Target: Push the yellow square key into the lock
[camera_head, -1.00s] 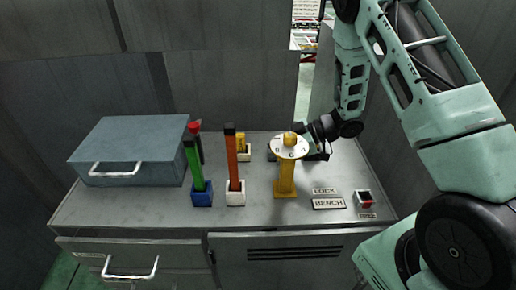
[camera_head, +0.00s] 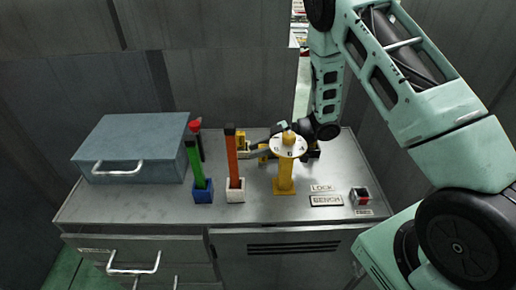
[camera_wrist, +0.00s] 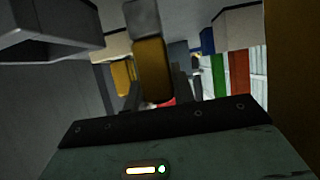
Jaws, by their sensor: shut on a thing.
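My gripper (camera_head: 258,153) is behind the yellow stand in the head view, partly hidden by it, with its fingers pointing left. In the wrist view it is shut on a yellow square key (camera_wrist: 152,72), whose grey end (camera_wrist: 142,18) points to the top of the picture. In the head view a bit of the key's yellow (camera_head: 263,154) shows left of the stand. Another yellow piece (camera_head: 241,138) stands in a pale socket block (camera_head: 244,153) just left of the gripper. A grey box-like shape (camera_wrist: 50,32) is at the wrist view's upper left; I cannot tell whether it is the lock.
A yellow stand (camera_head: 285,175) with a round white top is close in front of my gripper. Left are an orange bar (camera_head: 231,158) in a white block and a green bar (camera_head: 195,163) in a blue block. A LOCK BENCH sign (camera_head: 326,200) and small grey-and-red block (camera_head: 361,196) lie right.

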